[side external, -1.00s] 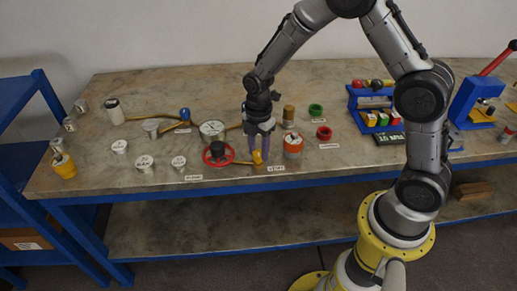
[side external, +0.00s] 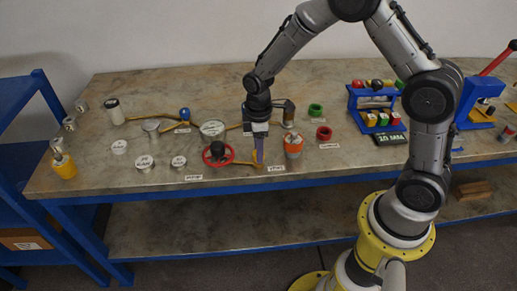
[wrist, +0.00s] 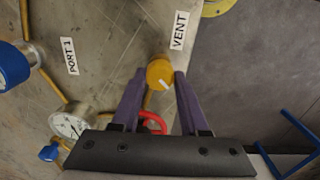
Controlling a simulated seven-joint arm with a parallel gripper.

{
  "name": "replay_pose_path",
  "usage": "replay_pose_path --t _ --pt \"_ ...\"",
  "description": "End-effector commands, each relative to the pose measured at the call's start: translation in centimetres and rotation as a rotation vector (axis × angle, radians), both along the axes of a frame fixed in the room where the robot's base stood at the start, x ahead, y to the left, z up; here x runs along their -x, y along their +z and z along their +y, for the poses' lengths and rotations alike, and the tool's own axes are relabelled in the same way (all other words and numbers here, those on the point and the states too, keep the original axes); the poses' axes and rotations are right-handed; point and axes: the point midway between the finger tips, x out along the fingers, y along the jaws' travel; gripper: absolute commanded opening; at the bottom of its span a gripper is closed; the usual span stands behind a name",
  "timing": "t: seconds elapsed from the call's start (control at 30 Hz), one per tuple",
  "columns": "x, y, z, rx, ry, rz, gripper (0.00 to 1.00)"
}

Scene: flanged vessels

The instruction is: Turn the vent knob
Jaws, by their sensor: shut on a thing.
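The vent knob (wrist: 160,73) is a round yellow-orange knob with a white pointer line, beside the VENT label (wrist: 180,30) in the wrist view. The line slants toward the lower right. In the side view the knob (side external: 258,168) is small and partly hidden behind the fingers. My gripper (wrist: 160,76), with its purple fingers, is shut on the knob, one finger on each side. In the side view my gripper (side external: 259,163) points straight down at the bench near its front edge, its fingers overlapping in the picture.
A red handwheel (side external: 218,154) stands close left of the gripper. An orange-and-grey vessel (side external: 293,147) stands close right. A dial gauge (wrist: 70,125) and blue knob (wrist: 12,65) lie left in the wrist view. The front bench edge is near.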

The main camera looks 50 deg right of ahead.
Motion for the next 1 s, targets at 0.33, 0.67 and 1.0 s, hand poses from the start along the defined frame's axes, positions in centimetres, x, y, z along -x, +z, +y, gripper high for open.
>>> replay_pose_path --t 0.33,0.67,1.0 --pt "-0.04 0.10 0.01 0.000 -0.328 -0.001 0.00" --pt "-0.04 0.09 0.01 0.000 -0.610 -0.001 0.00" --pt "-0.06 0.12 0.01 0.000 -0.788 -0.002 0.00"
